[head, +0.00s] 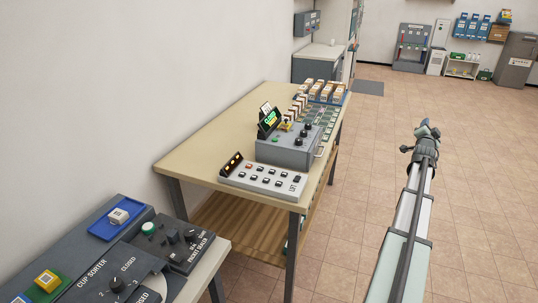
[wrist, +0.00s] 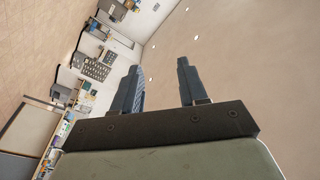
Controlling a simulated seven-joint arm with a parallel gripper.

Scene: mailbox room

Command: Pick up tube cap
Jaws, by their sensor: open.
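I cannot make out a tube cap for certain in either view. My gripper (wrist: 160,84) is open and empty in the wrist view, with its two dark fingers apart. In the head view my arm reaches up at the right over the floor, and my gripper (head: 427,131) shows small at its far end. It is to the right of the beige table and apart from everything on it. Small items on the table are too small to name surely.
The beige table (head: 215,130) holds a grey control box (head: 285,151), a button panel (head: 262,181) and several small boxed items (head: 326,90). At lower left are a blue tray (head: 107,230) with a white block and a cup sorter (head: 108,277). The tiled floor at right is clear.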

